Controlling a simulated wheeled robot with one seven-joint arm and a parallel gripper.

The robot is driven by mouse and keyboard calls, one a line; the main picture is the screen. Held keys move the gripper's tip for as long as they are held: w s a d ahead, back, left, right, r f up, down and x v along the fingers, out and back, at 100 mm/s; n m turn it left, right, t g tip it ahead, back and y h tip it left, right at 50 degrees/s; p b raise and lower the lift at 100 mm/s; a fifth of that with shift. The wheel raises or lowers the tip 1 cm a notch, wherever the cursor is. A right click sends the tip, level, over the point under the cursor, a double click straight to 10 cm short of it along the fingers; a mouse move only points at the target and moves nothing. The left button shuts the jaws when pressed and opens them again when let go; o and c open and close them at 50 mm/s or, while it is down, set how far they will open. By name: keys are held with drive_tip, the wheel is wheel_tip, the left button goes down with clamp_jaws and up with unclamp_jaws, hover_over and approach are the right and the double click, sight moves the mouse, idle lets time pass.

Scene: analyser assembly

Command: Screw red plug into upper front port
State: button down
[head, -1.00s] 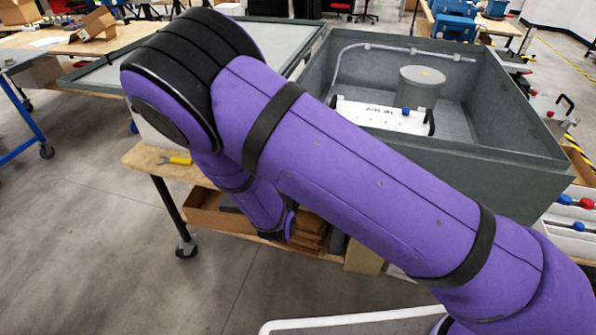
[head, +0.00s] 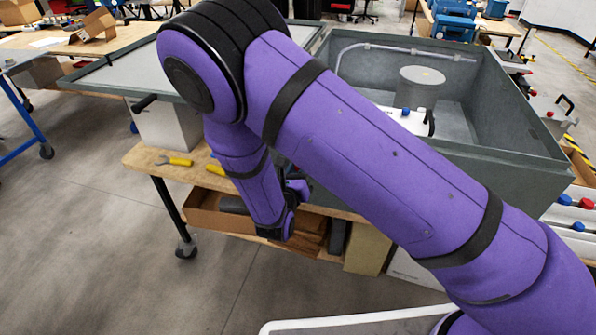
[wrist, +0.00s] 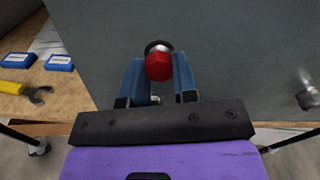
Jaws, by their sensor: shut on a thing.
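In the wrist view my gripper (wrist: 158,76) has its two blue fingers on either side of the red plug (wrist: 158,66) and is shut on it. The plug's red head faces the camera. A dark ring (wrist: 150,46), apparently the port rim, shows just behind the plug's upper edge on the grey-green enclosure wall (wrist: 235,60). I cannot tell how deep the plug sits in the port. In the head view the grey-green enclosure (head: 490,165) stands behind my purple arm, which hides the gripper's fingers and the plug.
A metal fitting (wrist: 308,98) sticks out of the wall at the right of the wrist view. Blue-and-white boxes (wrist: 58,63) and a yellow-handled wrench (wrist: 20,89) lie on the wooden bench at left. A cardboard box (head: 215,213) sits on the shelf below.

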drive_tip(key=m, duration=0.3)
drive_tip(key=shift+m, duration=0.4)
drive_tip(key=c, duration=1)
unclamp_jaws()
drive_tip(key=n, duration=2.4)
drive_tip(key=shift+f, duration=0.15)
